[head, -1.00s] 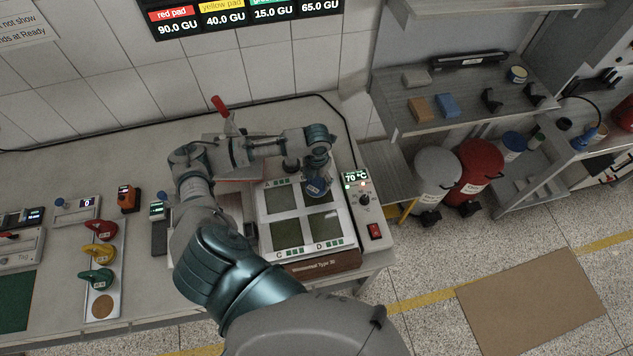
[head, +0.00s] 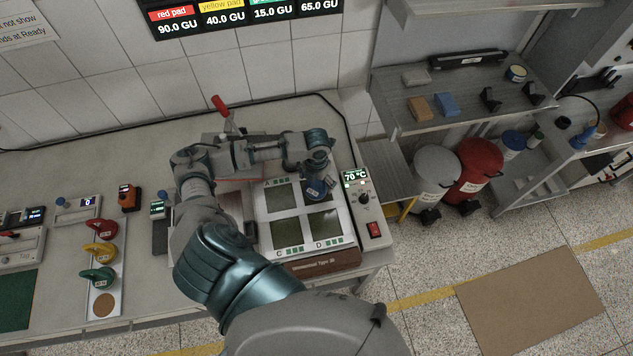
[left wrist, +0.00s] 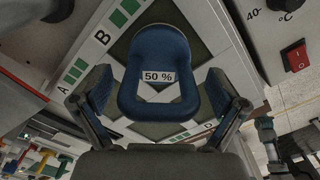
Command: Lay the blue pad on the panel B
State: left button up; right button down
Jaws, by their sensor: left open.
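The blue pad (head: 316,189) is at the upper right panel of the white four-panel plate (head: 350,229), over panel B. In the left wrist view the blue pad (left wrist: 158,50) shows a rounded handle with a "50 %" label. Dark panel B (left wrist: 200,28) shows partly behind it; the pad's underside contact is hidden. My left gripper (left wrist: 157,92) is open, its two fingers on either side of the handle, with visible gaps. In the head view my left gripper (head: 318,168) is right above the pad, mostly hidden by its wrist. My right gripper is not in view.
Red (head: 102,229), yellow (head: 100,252) and green (head: 97,275) pads stand on a rack at the left. A control box (head: 366,207) reading 70 °C stands right of the plate. A red-handled lever (head: 221,105) rises behind my arm.

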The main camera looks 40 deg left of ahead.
pick_arm(q)
notch_tip(320, 180, up, 11)
jog(key=shift+r+b, duration=0.15)
jog(key=shift+b, duration=0.25)
dwell(0.4)
